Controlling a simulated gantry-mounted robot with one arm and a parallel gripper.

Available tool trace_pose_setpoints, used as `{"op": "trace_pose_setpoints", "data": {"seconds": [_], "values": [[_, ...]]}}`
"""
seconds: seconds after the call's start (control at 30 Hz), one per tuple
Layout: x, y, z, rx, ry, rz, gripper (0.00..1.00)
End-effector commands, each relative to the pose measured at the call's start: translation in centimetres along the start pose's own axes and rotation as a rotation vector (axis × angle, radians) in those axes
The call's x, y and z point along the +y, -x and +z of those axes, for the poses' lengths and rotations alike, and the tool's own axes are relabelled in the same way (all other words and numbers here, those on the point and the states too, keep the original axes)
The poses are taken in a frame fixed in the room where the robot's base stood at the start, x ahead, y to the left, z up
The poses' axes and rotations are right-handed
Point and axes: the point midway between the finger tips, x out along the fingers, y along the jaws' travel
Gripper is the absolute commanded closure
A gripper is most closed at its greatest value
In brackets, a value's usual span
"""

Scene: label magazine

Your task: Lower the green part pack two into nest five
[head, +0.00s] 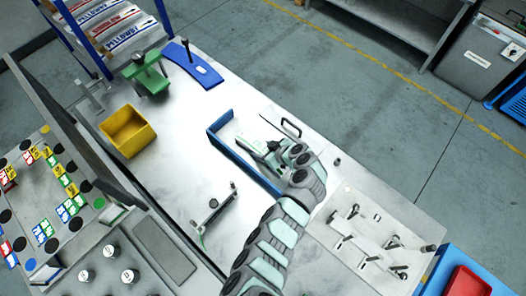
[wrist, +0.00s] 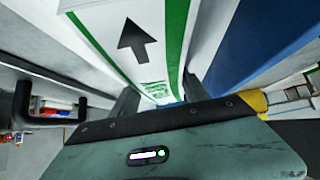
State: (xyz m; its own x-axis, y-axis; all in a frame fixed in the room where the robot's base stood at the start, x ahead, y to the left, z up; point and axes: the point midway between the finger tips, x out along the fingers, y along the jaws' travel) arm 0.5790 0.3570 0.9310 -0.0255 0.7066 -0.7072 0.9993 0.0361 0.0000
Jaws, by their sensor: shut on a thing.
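The green part pack (wrist: 140,45), white with green edge stripes and a black arrow, is between the fingers of my gripper (wrist: 160,98) in the wrist view. My gripper is shut on it. In the head view my gripper (head: 272,152) is over the blue-walled tray (head: 228,150), and the pack (head: 252,138) shows only as a small pale patch with green marks beside the jaws. I cannot tell which place is nest five, or whether the pack touches the tray.
A yellow bin (head: 128,132), a green fixture (head: 148,75) and a blue plate (head: 197,68) stand left and behind. A black handle (head: 291,127) is close right of my gripper. A label rack (head: 110,25) stands at the back left. A metal bracket (head: 215,208) is in front.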

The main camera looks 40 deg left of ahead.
Motion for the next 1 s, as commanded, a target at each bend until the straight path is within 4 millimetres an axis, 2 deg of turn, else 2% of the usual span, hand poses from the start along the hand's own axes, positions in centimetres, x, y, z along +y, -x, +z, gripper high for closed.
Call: {"op": "trace_pose_setpoints", "data": {"seconds": [0.33,0.53,0.67,1.0], "values": [[0.1,0.4,-0.5,0.002,0.003,0.003,1.0],[0.1,1.8,-2.0,0.004,0.003,0.004,1.0],[0.2,3.9,-4.1,0.004,0.006,0.008,1.0],[0.2,11.2,-11.2,0.003,0.007,0.007,1.0]]}}
